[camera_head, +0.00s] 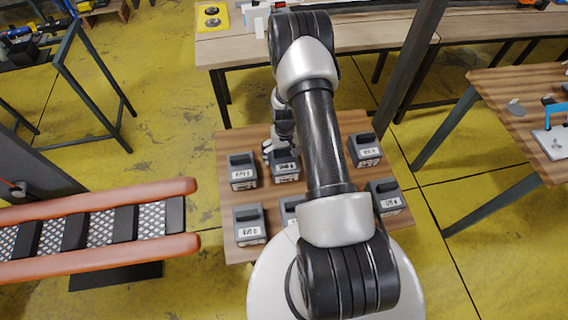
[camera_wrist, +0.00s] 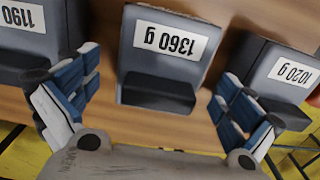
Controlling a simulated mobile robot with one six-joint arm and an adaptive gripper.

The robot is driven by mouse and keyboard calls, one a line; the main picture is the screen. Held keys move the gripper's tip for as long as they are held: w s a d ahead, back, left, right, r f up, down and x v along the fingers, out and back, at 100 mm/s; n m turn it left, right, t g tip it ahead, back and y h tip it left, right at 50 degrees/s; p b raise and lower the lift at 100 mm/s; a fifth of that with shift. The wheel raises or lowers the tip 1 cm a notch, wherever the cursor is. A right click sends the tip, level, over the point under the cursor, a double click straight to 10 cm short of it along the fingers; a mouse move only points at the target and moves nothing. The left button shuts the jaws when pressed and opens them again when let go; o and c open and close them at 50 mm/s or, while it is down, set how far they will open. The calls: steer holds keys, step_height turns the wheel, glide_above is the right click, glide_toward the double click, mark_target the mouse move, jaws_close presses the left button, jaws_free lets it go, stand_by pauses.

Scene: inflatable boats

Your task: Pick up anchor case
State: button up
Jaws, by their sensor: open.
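Several grey cases with black tops and white weight labels stand on a low wooden table; none is visibly marked as an anchor case. In the wrist view, a case labelled 1360 g (camera_wrist: 165,50) is in the middle, its label upside down. A case labelled 1190 (camera_wrist: 30,38) is at the left and one labelled 1020 g (camera_wrist: 280,75) at the right. My gripper (camera_wrist: 160,95) is open and empty, with its blue-padded fingers on either side of the 1360 g case's black top (camera_wrist: 157,92). In the head view, my gripper is mostly hidden near the back-middle case (camera_head: 286,166).
The low table (camera_head: 228,148) also bears a back-left case (camera_head: 242,171), a back-right case (camera_head: 364,150), and front cases partly behind my arm. A long bench (camera_head: 225,52) stands behind, another table (camera_head: 515,110) at right.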

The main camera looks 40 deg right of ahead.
mark_target(284, 158)
step_height(284, 158, down, 4)
steer(key=shift+w+a+r, duration=0.1)
steer(key=shift+r, duration=0.15)
steer(key=c, duration=2)
steer(key=shift+r, duration=0.1)
